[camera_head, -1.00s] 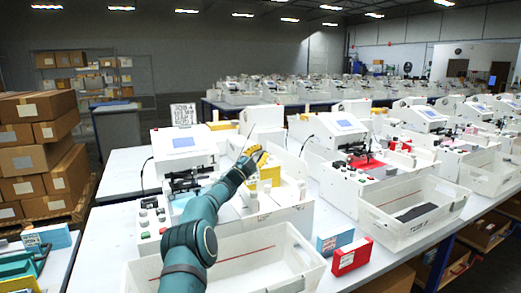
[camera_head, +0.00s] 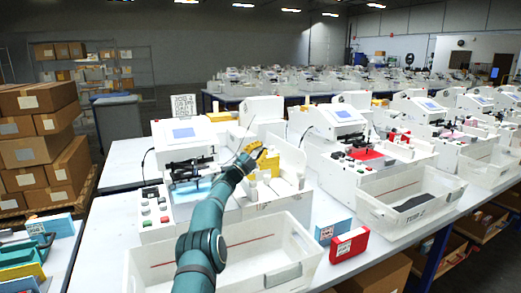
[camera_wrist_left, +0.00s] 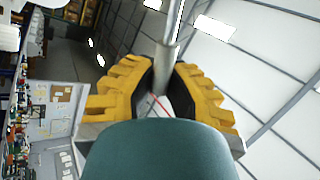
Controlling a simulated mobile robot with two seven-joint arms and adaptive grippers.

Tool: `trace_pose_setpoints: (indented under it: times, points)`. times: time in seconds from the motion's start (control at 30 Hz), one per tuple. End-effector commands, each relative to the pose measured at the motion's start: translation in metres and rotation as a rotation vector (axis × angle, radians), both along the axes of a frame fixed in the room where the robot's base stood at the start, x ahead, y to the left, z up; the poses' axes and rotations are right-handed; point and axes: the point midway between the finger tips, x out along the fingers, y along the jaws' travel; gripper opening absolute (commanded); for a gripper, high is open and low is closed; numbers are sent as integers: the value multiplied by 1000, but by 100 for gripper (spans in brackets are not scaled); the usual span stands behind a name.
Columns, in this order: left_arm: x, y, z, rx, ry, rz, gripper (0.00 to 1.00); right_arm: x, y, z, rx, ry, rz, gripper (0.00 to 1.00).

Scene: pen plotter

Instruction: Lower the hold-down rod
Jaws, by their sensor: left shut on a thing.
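The white plotter (camera_head: 172,134) with a blue screen stands on the near table, left of my left gripper (camera_head: 252,152). That gripper has yellow fingers and is up over the right part of the machine. In the left wrist view the two yellow finger pads (camera_wrist_left: 160,88) are shut on the hold-down rod (camera_wrist_left: 167,58), a slim grey metal bar that runs up between them. My right gripper is out of view.
A white bin (camera_head: 302,229) stands in front of the plotter. A blue box (camera_head: 333,231) and a red box (camera_head: 349,245) lie to its right. More plotters stand close on the right. Stacked cartons (camera_head: 38,150) are at the left.

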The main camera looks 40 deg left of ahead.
Motion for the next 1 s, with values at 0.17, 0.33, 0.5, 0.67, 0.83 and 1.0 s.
trace_pose_setpoints:
  times: [0.17,0.33,0.5,0.67,0.83,1.0]
  points:
    - [-1,2,0,-1,-1,3,36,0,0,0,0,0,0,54]
    - [-1,1,0,0,0,2,45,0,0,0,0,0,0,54]
    - [0,1,0,-1,0,1,45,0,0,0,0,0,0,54]
    - [-2,1,-1,-1,1,2,45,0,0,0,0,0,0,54]
    - [-9,4,-4,-1,2,2,45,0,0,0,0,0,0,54]
    - [-24,8,-5,1,3,4,45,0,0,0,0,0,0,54]
